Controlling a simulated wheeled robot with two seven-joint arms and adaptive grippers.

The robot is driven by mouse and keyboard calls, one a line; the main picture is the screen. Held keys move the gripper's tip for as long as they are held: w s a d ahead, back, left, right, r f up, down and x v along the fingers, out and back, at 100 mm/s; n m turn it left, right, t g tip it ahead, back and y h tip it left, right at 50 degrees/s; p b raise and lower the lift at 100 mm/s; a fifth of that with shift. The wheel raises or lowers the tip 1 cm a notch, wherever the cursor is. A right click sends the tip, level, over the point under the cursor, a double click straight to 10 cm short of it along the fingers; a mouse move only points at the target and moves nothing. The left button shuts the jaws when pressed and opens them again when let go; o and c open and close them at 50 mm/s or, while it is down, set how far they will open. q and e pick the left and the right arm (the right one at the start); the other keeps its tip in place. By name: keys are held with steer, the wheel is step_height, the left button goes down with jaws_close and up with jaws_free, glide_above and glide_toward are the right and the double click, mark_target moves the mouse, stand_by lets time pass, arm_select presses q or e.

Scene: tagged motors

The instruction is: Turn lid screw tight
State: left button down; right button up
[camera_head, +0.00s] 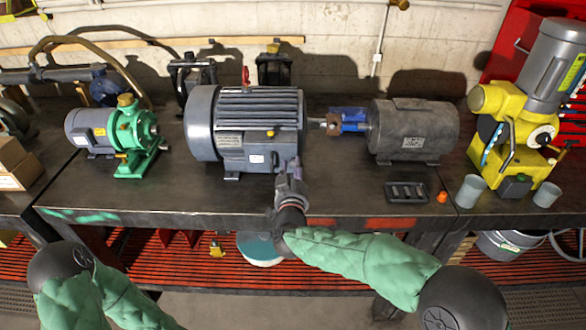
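A large grey-blue motor (245,112) with a finned body stands on the dark workbench. A box with a white label (257,159) sits on its front side, and a small yellow part (270,133) shows above it. My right gripper (294,168) reaches up from the bench's front edge to the right end of this box. Its fingertips are small and overlap the motor, so I cannot tell whether they touch it or are open or shut. No lid screw can be made out; the gripper may cover it. My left arm shows at the bottom left, its gripper out of view.
A green pump with a grey motor (96,132) stands left. A dark grey motor (413,130) is right, joined by a blue coupling (348,119). A yellow machine (515,130), grey cups (470,190) and a black tray (406,192) are farther right.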

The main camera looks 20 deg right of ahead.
stand_by(0.3)
steer(key=v, duration=1.2)
stand_by(0.4)
